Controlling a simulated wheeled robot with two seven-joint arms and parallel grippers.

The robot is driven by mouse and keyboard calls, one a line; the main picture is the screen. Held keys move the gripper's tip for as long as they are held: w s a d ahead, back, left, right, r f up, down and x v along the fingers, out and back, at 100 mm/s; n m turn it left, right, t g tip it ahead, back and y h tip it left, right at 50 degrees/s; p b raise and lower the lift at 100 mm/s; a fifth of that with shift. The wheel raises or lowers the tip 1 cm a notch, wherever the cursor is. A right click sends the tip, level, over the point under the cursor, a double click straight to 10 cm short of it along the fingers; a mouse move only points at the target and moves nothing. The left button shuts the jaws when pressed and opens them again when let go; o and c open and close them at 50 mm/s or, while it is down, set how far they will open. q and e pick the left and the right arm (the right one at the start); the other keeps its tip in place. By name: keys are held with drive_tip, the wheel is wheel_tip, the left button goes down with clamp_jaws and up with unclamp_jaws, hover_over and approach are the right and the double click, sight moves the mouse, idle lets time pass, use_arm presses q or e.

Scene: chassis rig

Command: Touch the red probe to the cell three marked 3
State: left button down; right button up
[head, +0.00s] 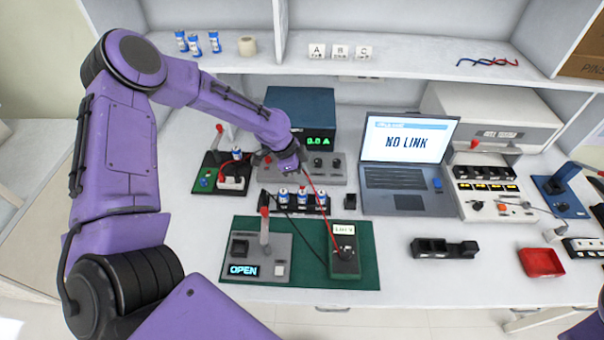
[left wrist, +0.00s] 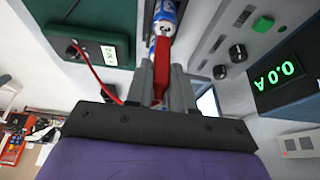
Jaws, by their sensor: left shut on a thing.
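My left gripper (head: 290,172) is just above and behind a row of blue-and-white cells in a dark holder (head: 264,207) at the middle of the bench. In the left wrist view my left gripper (left wrist: 164,80) is shut on the red probe (left wrist: 162,62). The probe tip points at a cell (left wrist: 163,18); I cannot tell whether they touch. The cells stand at left (head: 283,196), middle (head: 302,198) and right (head: 321,200); their numbers are unreadable. A red lead runs to the green meter (head: 345,264), also in the wrist view (left wrist: 88,50). My right gripper is not in view.
The meter and a grey switch box (head: 257,262) reading OPEN sit on a green mat (head: 364,282). A power supply (head: 300,106) reading 0.0 A stands behind the cells. A laptop (head: 408,168) showing NO LINK is to the right. A black lead lies near the meter.

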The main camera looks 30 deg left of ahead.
use_arm(q)
drive_tip(key=shift+f, duration=0.35)
drive_tip(key=shift+r, duration=0.1)
idle(1.0)
wheel_tip(320, 180, up, 3)
drive_tip(key=p, duration=0.2)
drive_tip(key=shift+r+p, duration=0.1)
drive_tip(key=shift+p, duration=0.25)
drive_tip(key=shift+r+p, duration=0.95)
drive_tip(key=shift+r, duration=0.45)
